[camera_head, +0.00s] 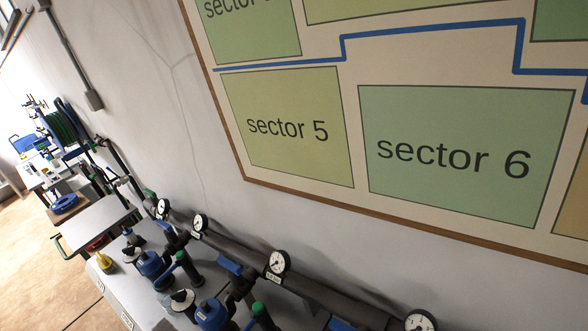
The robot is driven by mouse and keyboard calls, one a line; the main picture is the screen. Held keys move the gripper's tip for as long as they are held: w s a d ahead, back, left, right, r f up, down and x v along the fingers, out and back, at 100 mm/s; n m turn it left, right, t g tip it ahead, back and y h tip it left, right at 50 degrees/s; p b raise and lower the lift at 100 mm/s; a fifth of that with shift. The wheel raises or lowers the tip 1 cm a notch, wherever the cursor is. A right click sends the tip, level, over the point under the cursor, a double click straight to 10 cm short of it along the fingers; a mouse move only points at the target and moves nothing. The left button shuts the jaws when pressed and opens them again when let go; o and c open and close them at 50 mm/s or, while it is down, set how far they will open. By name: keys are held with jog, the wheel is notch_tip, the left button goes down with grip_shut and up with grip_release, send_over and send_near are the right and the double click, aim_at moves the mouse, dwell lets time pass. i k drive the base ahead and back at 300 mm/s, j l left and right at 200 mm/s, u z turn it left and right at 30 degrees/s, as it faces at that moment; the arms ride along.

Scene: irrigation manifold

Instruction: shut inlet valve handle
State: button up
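The irrigation manifold's dark grey pipe (240,250) runs along the wall, from the centre left down to the bottom right. Blue lever-like parts sit on its branches, one at the lower middle (230,266) and one farther left (170,235). Another is cut by the bottom edge (341,325). A small green part (150,194) shows at the pipe's far end. I cannot tell which part is the inlet valve handle or whether it is open. My gripper is not in view.
Several round white gauges (278,262) stand along the pipe. Blue-topped bodies (212,314) and a yellow funnel-shaped item (104,258) are on the grey bench (110,285). A sector board (410,225) hangs on the wall. Bare floor (30,260) lies at left.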

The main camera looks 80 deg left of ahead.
aim_at(149, 192)
jog(key=u, duration=3.4)
jog(key=z, duration=0.55)
jog(key=i+j+z, duration=0.15)
jog(key=z, duration=0.15)
jog(key=i+j+z, duration=0.1)
jog(key=j+z, duration=0.45)
jog(key=i+j+z, duration=0.25)
jog(key=j, duration=0.45)
jog(key=j+z, duration=0.2)
jog(key=j, duration=0.55)
jog(key=j+z, duration=0.2)
jog(key=j, duration=3.15)
jog(key=k, duration=0.05)
